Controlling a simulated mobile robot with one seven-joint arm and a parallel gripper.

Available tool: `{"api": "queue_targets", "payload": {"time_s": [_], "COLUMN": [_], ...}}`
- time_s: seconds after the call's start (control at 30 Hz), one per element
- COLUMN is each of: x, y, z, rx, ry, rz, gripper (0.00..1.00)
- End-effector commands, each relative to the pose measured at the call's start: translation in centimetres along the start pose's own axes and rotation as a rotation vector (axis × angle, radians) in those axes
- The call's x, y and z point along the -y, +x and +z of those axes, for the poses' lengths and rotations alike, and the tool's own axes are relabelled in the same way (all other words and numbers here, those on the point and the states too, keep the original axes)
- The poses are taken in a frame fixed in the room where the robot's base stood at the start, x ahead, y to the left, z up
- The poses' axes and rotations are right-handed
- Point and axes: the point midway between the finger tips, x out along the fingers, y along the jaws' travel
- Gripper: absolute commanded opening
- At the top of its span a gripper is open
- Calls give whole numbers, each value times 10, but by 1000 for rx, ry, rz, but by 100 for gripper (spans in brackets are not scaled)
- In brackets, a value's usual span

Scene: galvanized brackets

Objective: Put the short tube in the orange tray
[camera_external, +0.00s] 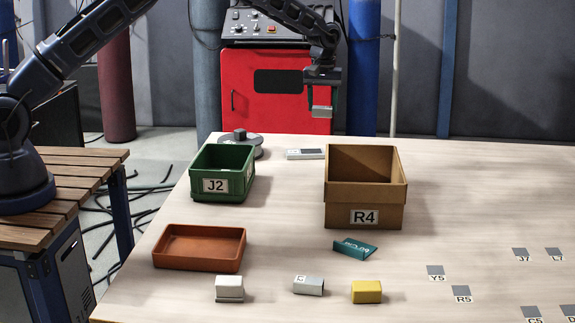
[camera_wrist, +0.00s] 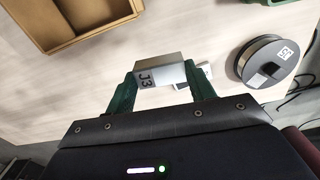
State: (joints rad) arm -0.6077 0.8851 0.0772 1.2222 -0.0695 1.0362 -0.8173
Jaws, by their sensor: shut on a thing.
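My gripper (camera_external: 322,98) is in the air above the far part of the table, in front of the red cabinet. It is shut on a grey boxy piece labelled J3 (camera_wrist: 160,73), held between its green fingers in the wrist view; the piece (camera_external: 321,111) also shows in the external view. I cannot tell whether this piece is hollow. The orange tray (camera_external: 200,248) stands at the front left of the table and looks empty. A grey piece with a label (camera_external: 308,285), possibly a tube, lies on the table right of the tray.
A green bin J2 (camera_external: 216,186) and a tan box R4 (camera_external: 365,193) stand behind the tray. A spool (camera_wrist: 267,61) and a white device (camera_external: 306,154) lie at the back. A white block (camera_external: 229,288), teal piece (camera_external: 355,248) and yellow block (camera_external: 366,291) are in front.

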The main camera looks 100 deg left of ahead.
Motion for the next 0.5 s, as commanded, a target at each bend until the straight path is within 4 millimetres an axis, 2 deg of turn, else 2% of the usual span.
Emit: {"api": "queue_targets", "payload": {"time_s": [0.27,0.37,0.5], "x": [-1,-5,-11], "y": [-9,-11,-14], "z": [4,19,62], "rx": [0,0,1], "ry": [2,6,14], "rz": [-1,0,0], "gripper": [30,30,30]}}
